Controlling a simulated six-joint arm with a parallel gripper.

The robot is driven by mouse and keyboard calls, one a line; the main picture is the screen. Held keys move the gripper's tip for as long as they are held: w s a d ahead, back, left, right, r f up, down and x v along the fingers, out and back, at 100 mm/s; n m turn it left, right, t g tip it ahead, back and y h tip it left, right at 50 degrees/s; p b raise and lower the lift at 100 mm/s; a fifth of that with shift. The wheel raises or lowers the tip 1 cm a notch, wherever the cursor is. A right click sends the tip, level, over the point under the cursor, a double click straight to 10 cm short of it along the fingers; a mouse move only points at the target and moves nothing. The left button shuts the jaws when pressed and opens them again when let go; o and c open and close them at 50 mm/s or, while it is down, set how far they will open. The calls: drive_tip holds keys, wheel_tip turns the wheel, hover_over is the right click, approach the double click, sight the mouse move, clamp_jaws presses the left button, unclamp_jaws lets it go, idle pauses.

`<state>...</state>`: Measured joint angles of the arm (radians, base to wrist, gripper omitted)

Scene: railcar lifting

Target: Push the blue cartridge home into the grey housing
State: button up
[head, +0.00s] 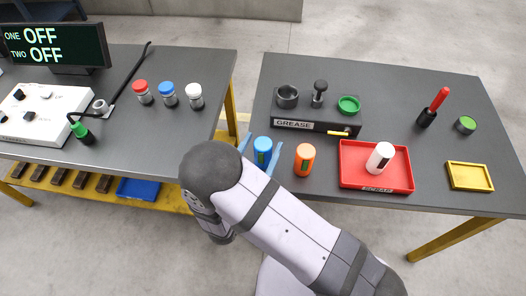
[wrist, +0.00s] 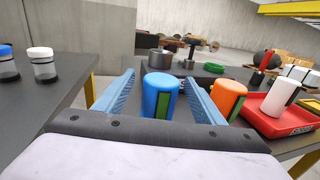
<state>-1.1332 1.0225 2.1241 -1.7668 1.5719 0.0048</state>
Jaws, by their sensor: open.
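The blue cartridge (head: 262,146) stands upright near the front left edge of the right table. It has a green stripe, clear in the wrist view (wrist: 158,97). My gripper (head: 261,148) is open, with a light blue finger on each side of the cartridge; in the wrist view (wrist: 158,88) a gap shows on both sides. The grey housing (head: 316,127) lies behind the cartridge, a dark block labelled GREASE. A round dark collar (head: 288,96), a black knob and a green ring stand on it. My arm hides the table's front edge.
An orange cartridge (head: 304,159) stands close to the right finger. A red tray (head: 349,178) holds a white cartridge (head: 380,157); a yellow tray (head: 469,177) is farther right. Several lidded jars (head: 168,95) stand on the left table, across a gap.

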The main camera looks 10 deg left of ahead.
sight(266, 138)
drive_tip(key=p+x, duration=0.1)
drive_tip(key=x, duration=0.2)
drive_tip(key=shift+w+d, duration=0.25)
drive_tip(key=shift+w+d+p, duration=0.1)
drive_tip(key=shift+w+p, duration=0.25)
drive_tip(key=shift+w, duration=0.25)
drive_tip(key=c, duration=1.3)
